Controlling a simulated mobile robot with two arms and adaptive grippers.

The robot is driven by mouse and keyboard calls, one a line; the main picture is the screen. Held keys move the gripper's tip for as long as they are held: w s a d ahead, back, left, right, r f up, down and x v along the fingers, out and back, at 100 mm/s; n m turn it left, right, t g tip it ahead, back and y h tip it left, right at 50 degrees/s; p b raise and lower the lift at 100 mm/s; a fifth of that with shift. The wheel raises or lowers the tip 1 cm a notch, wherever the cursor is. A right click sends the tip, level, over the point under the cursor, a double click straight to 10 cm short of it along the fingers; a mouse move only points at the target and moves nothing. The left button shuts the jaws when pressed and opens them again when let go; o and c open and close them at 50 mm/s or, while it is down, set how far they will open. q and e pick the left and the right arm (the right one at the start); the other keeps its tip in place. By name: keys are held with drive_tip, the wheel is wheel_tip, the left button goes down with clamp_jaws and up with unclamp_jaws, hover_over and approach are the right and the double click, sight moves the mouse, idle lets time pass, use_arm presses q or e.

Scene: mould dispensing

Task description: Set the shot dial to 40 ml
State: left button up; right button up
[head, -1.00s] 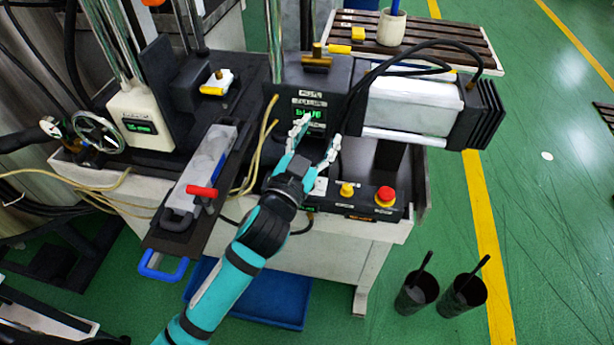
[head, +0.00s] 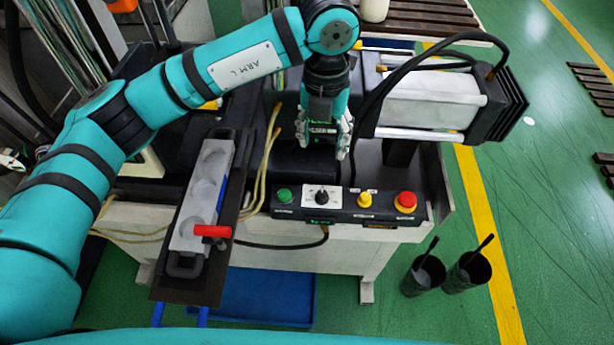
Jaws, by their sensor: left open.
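The shot dial (head: 322,197) is a small black knob on a white plate, set in the black control panel (head: 340,213) on the front of the bench. A small green readout sits just below it, too small to read. My left gripper (head: 324,146) is open and empty, fingers pointing down, behind and above the dial and apart from it. It partly covers the dark dispenser housing with its labels and screen. My right gripper is not in view.
The panel also carries a green button (head: 284,196), a yellow button (head: 364,200) and a red mushroom button (head: 405,201). A mould with a red handle (head: 212,231) lies on the left. Yellow hoses and a black cable run nearby. Two black cups stand on the floor at right.

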use_arm(q)
drive_tip(key=s+f, duration=0.1)
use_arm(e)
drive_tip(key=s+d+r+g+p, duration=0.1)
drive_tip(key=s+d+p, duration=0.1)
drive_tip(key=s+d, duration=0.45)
use_arm(q)
drive_tip(key=p, duration=0.2)
approach(323, 193)
wheel_tip(323, 193, down, 6)
drive_tip(key=shift+s+f, duration=0.15)
wheel_tip(323, 193, down, 2)
drive_tip(key=shift+f, duration=0.6)
clamp_jaws()
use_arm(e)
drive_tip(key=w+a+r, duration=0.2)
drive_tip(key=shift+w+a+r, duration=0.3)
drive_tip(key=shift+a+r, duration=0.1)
